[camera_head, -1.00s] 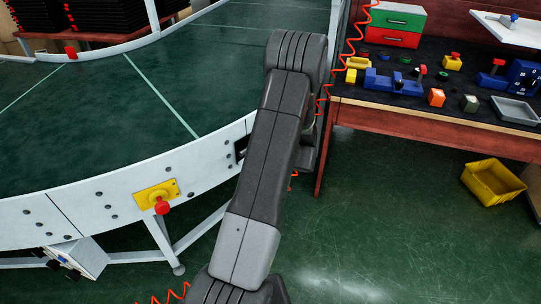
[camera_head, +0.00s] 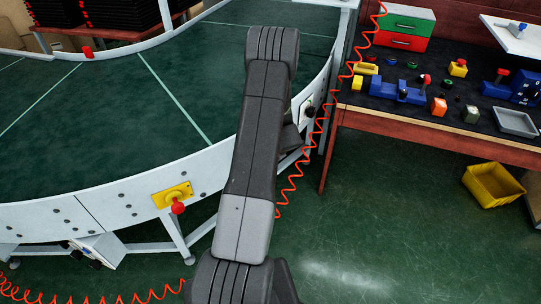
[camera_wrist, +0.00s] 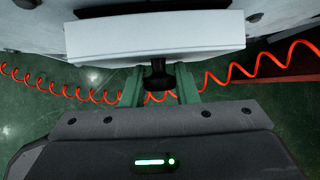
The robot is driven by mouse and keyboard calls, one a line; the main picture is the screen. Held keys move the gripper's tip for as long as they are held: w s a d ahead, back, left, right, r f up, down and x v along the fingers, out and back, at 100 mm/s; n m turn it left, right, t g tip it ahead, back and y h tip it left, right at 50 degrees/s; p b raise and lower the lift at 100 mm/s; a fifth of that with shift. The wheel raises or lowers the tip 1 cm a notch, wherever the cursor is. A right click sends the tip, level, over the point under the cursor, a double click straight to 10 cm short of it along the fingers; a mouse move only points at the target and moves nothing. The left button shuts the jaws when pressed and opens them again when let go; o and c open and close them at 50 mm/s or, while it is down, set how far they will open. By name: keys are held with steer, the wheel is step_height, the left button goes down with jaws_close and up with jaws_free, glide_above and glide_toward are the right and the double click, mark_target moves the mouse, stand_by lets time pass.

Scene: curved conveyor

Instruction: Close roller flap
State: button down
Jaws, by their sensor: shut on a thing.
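In the wrist view a white flap-like panel (camera_wrist: 155,38) spans the top middle, with a dark knob (camera_wrist: 157,72) at its lower edge. My gripper (camera_wrist: 158,80) has its green fingers on either side of this knob and is shut on it. The far parts of the fingertips are partly hidden under the panel edge. In the head view my arm reaches to the curved conveyor's outer side and hides the gripper and the flap. I cannot tell from there how far the flap is tilted.
The green conveyor belt (camera_head: 120,110) with its white side rail (camera_head: 100,200) lies left of my arm. A red stop button (camera_head: 177,207) on a yellow plate sticks out from the rail. A workbench (camera_head: 440,140) stands right, a yellow bin (camera_head: 493,185) below it. Floor between is clear.

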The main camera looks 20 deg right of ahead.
steer(key=shift+w+a+r, duration=0.15)
steer(key=shift+w+r, duration=0.2)
steer(key=shift+w, duration=0.15)
steer(key=c, duration=1.2)
jaws_free()
steer(key=shift+s, duration=0.1)
steer(key=shift+s, duration=0.1)
steer(key=v, duration=1.3)
steer(key=shift+s+r, duration=0.2)
steer(key=shift+s, duration=0.1)
steer(key=x, duration=1.4)
